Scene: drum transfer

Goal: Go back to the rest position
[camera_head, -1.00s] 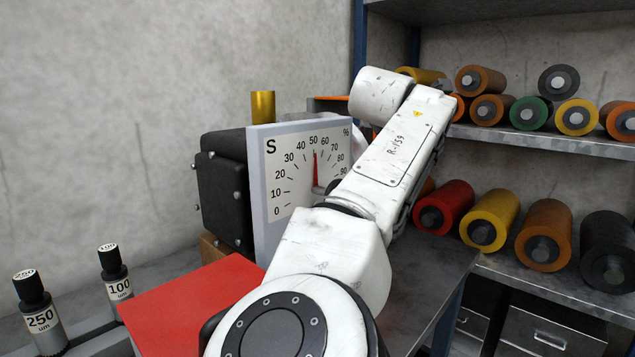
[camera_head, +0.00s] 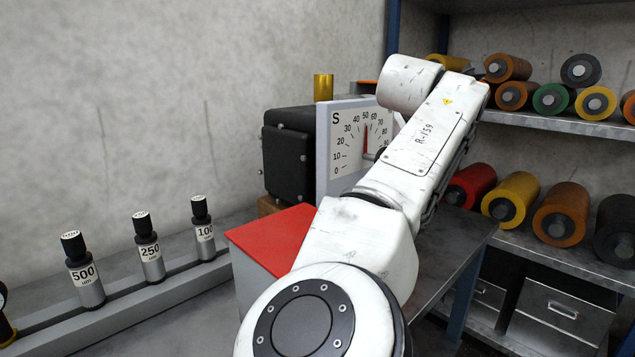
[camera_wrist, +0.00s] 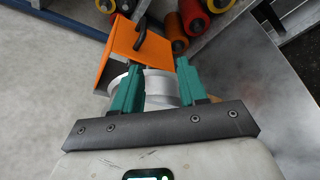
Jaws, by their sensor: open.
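My gripper (camera_wrist: 159,68) shows in the wrist view with its two teal fingers apart. A pale silver round part (camera_wrist: 158,86) lies below and between the fingers; I cannot tell whether they touch it. An orange panel (camera_wrist: 135,48) with a black handle is just beyond the fingertips. In the head view my white arm reaches away to the upper right, and its gripper end is hidden. A white dial board (camera_head: 347,150) marked S and % stands behind the arm, its red needle near 50. The arm covers the dial's right part.
Coloured rollers (camera_head: 515,195) lie on the shelves (camera_head: 560,128) at the right. A red-topped box (camera_head: 270,240) is close to the arm's left. Labelled bottles (camera_head: 148,248) stand in a rail at the left. A black housing (camera_head: 288,155) adjoins the dial.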

